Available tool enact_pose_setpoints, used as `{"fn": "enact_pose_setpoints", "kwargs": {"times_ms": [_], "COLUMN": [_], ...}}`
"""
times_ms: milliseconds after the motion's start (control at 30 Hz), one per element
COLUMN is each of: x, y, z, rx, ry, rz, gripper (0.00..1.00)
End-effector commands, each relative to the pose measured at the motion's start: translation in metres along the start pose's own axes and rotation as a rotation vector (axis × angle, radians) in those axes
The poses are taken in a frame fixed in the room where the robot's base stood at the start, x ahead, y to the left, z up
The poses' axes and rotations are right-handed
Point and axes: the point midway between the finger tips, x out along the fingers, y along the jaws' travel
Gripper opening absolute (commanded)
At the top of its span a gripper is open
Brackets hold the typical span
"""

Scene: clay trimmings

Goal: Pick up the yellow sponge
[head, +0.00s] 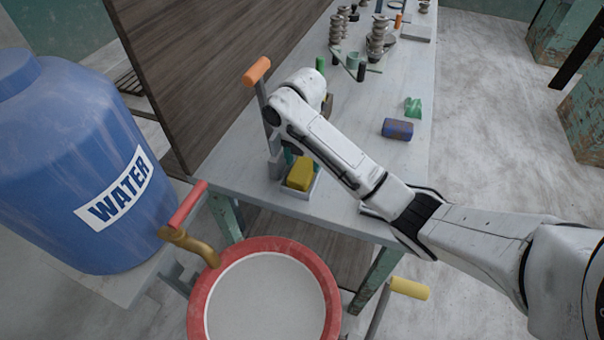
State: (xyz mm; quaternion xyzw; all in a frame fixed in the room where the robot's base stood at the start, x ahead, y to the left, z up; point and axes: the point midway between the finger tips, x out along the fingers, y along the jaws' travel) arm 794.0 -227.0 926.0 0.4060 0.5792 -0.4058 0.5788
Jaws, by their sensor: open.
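The yellow sponge (300,174) is a small block in a shallow pale tray (295,205) at the near left corner of the table. A green piece shows just behind it. My white arm reaches in from the right, over the table, and its bent far end is above and behind the sponge. The forearm passes close to the sponge's right side in the picture.
An orange-handled lever (257,71) stands just behind the tray. A blue block (397,129) and a green piece (413,107) lie further right on the table (365,95). Several stacked metal parts stand at the back. A blue water barrel (75,165) and red-rimmed basin (325,275) are in front.

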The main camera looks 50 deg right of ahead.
Motion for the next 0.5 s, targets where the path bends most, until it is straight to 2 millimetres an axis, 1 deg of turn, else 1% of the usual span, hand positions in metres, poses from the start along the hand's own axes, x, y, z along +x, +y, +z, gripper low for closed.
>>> {"fn": "enact_pose_setpoints", "kwargs": {"times_ms": [33, 133, 333, 500], "x": [0.0057, 0.0136, 0.0148, 0.0146], "y": [-0.0011, -0.0006, -0.0002, -0.0003], "z": [0.001, 0.0009, 0.0009, 0.001], "rx": [0.003, 0.001, 0.0, 0.0], "ry": [0.001, 0.0, -0.001, -0.001], "rz": [-0.003, -0.001, 0.0, 0.0], "gripper": [0.68, 0.68, 0.68, 0.52]}}
